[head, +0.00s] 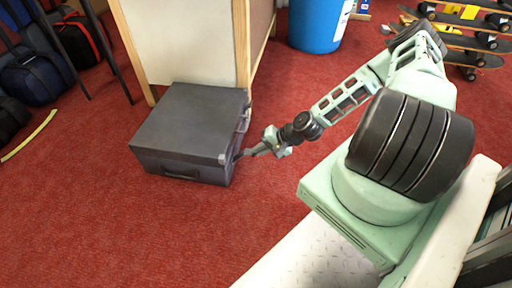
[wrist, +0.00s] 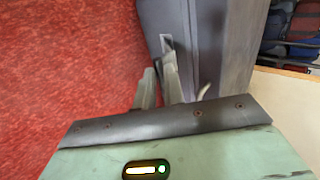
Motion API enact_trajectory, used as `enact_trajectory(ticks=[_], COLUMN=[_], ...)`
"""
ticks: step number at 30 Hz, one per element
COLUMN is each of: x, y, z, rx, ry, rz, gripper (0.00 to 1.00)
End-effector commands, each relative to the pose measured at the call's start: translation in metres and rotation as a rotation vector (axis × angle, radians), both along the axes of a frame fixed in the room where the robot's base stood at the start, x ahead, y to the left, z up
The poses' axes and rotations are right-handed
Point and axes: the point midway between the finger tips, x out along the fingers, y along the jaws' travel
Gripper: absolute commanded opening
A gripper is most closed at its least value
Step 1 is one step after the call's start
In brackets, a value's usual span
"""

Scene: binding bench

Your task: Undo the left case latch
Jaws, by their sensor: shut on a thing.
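A dark grey case (head: 190,122) with its lid down lies flat on the red carpet. It also fills the upper middle of the wrist view (wrist: 222,35). My gripper (head: 240,155) is at the near end of the case's right side. In the wrist view my two fingers (wrist: 159,72) are close together against the case wall, at a small metal piece that looks like the left case latch (wrist: 167,43). They are shut on it, and they hide part of it. I cannot tell from these views whether the latch is undone.
A handle (head: 180,173) is on the case's near face. A pale cabinet with wooden edges (head: 185,45) stands right behind the case. A blue bin (head: 318,25) is behind, bags (head: 35,75) lie at left, and skateboards (head: 470,45) are at back right. Carpet in front is clear.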

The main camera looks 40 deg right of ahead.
Motion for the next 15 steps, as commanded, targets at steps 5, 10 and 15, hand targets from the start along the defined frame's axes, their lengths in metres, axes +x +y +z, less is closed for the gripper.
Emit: enact_trajectory(ticks=[5, 10, 15], x=[-0.006, -0.009, -0.011], y=[-0.004, -0.006, -0.007], z=[-0.010, -0.015, -0.018], rx=[0.002, 0.001, 0.001], ry=[0.005, 0.006, 0.007], rz=[-0.001, -0.001, -0.001], gripper=[0.00, 0.00, 0.00])
